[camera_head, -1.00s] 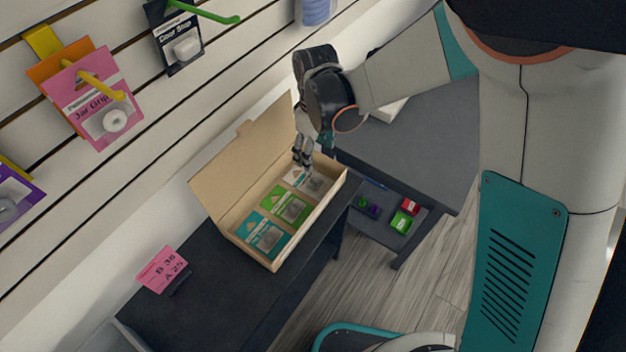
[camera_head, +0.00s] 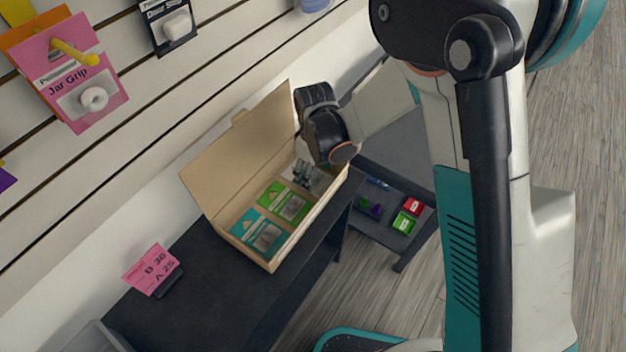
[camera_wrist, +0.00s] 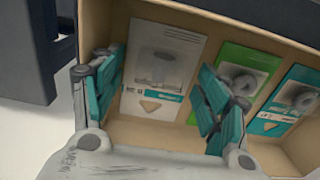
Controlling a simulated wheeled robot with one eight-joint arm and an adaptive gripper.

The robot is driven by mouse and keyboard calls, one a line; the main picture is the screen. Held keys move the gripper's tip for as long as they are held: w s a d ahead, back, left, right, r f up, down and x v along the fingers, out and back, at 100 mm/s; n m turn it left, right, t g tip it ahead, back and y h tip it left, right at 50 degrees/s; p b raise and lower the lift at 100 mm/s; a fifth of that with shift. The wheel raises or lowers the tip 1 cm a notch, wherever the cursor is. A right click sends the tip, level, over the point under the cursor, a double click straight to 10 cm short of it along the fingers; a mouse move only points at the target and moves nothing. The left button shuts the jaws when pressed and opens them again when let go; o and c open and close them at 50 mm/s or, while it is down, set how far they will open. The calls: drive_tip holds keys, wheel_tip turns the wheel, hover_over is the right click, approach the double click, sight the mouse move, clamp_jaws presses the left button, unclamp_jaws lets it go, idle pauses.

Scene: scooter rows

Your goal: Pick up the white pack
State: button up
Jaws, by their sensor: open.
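The white pack (camera_wrist: 160,72) lies in the end of an open cardboard box (camera_head: 268,262), beside a green pack (camera_head: 286,202) and a teal pack (camera_head: 258,234). In the wrist view it lies between and beyond my fingers. My gripper (camera_wrist: 158,100) is open, one teal finger on each side of the pack's near part. In the head view my gripper (camera_head: 303,170) reaches down into the box's far end and hides much of the white pack (camera_head: 321,181). I cannot tell whether the fingers touch it. The green pack (camera_wrist: 243,80) and teal pack (camera_wrist: 292,100) also show in the wrist view.
The box's raised lid (camera_head: 240,150) stands on the wall side. The box sits on a dark table (camera_head: 215,290) with a pink price sign (camera_head: 152,268). Packs hang on the slatted wall at left. A lower shelf (camera_head: 385,225) at right holds small coloured items.

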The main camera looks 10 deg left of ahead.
drive_tip(key=c, duration=1.2)
drive_tip(key=shift+o, duration=0.2)
drive_tip(key=shift+r, duration=0.1)
